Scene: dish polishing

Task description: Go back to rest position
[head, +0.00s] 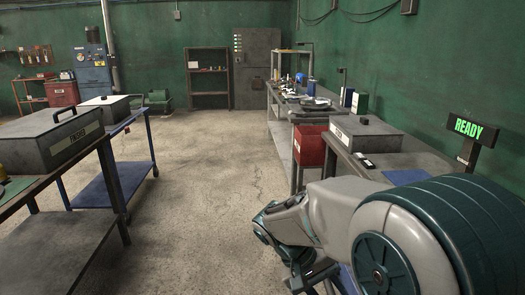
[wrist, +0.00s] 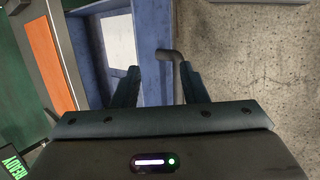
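My gripper (wrist: 158,70) shows in the wrist view with its two dark fingers spread apart. No object is held between them. A bent grey rod or handle (wrist: 168,54) shows at the fingertips; I cannot tell whether it touches the right finger. In the head view my arm reaches down from the lower right, beside the right-hand bench, and the fingers cannot be made out there.
The right bench carries a grey lidded box (head: 365,134) and a lit READY sign (head: 470,128). A red bin (head: 309,146) stands beside it. A box marked FINISHED or similar (head: 50,140) sits on the left table. The concrete floor (head: 215,190) between is clear.

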